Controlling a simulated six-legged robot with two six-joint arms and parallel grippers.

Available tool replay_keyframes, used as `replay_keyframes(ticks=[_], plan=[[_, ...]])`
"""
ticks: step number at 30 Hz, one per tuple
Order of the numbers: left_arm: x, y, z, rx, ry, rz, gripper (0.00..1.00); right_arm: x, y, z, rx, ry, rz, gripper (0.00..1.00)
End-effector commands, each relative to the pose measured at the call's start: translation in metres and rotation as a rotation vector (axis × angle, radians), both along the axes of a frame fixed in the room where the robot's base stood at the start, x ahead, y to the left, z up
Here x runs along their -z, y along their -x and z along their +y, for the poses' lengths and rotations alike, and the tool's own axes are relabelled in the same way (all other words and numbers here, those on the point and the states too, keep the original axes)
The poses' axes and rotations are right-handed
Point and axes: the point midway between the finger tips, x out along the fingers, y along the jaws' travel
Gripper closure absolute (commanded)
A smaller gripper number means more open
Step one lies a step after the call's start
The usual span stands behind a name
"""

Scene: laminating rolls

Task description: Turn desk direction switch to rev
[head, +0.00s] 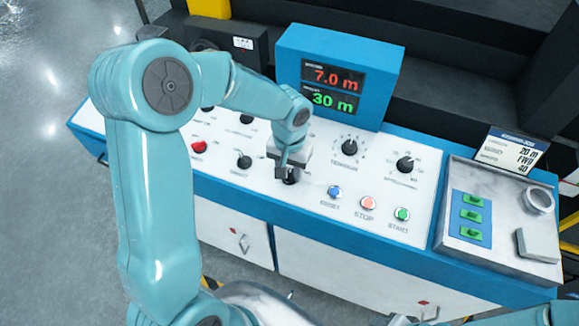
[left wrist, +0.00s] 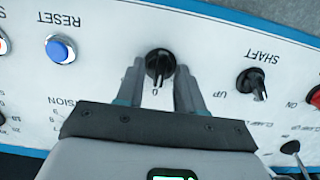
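A black rotary knob (head: 291,179) on the white desk panel sits directly under my left gripper (head: 288,172), which partly covers it. In the left wrist view the knob (left wrist: 160,64) stands between the two fingertips of my left gripper (left wrist: 160,80), with a gap to each finger. A mark that looks like 0 is beside the knob, but its name label is hidden, so I cannot read its direction setting. The left fingers are open around the knob, pointing down at the panel. My right gripper is not in view.
The SHAFT knob (left wrist: 251,83) is a neighbour on one side, and the blue RESET button (head: 334,192) on the other. The red STOP button (head: 368,203), green START button (head: 402,214) and tension knob (head: 349,148) are also close. A blue display box (head: 338,75) rises behind.

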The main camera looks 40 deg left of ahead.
Motion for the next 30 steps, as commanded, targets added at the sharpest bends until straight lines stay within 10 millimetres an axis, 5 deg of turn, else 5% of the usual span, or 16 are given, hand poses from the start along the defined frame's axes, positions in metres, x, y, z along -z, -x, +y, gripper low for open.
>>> replay_keyframes(ticks=[7, 10, 11, 20, 30], plan=[[0.001, 0.000, 0.000, 0.000, 0.000, -0.001, 0.66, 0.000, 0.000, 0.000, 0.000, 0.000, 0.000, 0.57], [0.001, 0.000, 0.000, 0.000, 0.000, -0.001, 0.99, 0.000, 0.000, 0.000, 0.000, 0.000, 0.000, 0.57], [0.001, -0.001, 0.000, 0.000, 0.000, -0.001, 1.00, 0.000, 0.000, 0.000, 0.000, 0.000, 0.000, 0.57], [0.002, -0.001, 0.000, -0.015, 0.002, -0.004, 1.00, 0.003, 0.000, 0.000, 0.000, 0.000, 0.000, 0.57], [0.005, -0.002, 0.002, -0.192, 0.031, -0.015, 1.00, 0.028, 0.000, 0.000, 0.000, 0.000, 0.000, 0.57]])
